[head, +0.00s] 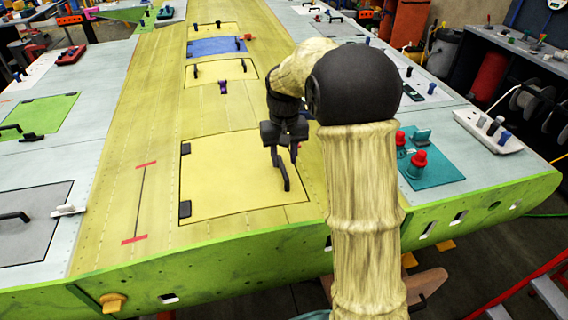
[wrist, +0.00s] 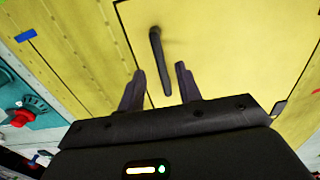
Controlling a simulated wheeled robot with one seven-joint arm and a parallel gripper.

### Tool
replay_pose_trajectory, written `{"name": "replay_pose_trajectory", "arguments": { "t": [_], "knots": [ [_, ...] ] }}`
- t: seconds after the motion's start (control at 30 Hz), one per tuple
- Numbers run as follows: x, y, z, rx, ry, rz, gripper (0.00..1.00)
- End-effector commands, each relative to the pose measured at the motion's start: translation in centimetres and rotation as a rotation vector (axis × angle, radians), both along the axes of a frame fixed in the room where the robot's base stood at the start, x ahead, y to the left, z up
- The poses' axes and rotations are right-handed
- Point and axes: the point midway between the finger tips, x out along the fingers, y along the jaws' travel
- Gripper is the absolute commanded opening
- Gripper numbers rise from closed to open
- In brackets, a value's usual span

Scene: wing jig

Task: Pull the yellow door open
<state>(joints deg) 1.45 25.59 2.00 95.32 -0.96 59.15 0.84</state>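The yellow door (head: 228,180) is a large flat panel in the wing surface, lying shut in the head view. Two dark hinges sit on its left edge. Its black bar handle (head: 281,172) stands near the right edge. In the wrist view the door (wrist: 225,45) fills the upper right, and the handle (wrist: 159,58) runs down towards the gap between my fingers. My gripper (wrist: 160,75) is open, with a finger on either side of the handle's lower end. In the head view my gripper (head: 283,150) is just above the handle. I cannot tell whether the fingers touch it.
A teal plate with red knobs (head: 428,172) lies right of my arm. A white block with pegs (head: 488,130) is farther right. Smaller yellow and blue panels (head: 217,47) with handles lie beyond the door. A grey panel (head: 35,222) and a green panel (head: 40,115) are at left.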

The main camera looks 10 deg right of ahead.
Motion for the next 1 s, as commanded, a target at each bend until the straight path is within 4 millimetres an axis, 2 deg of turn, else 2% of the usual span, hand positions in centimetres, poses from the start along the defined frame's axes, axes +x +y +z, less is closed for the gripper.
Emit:
{"name": "replay_pose_trajectory", "arguments": {
  "t": [0.1,0.2,0.57,0.73,1.0],
  "knots": [
    [-0.1,0.0,-1.9,0.000,0.004,0.000,0.35],
    [0.0,0.0,-2.9,0.000,0.002,0.000,0.35],
    [0.0,0.0,-3.5,0.000,-0.001,0.000,0.35],
    [0.0,0.0,-3.5,0.000,-0.001,0.000,0.01],
    [0.0,0.0,-3.5,-0.001,-0.001,0.000,0.00]
  ]
}}
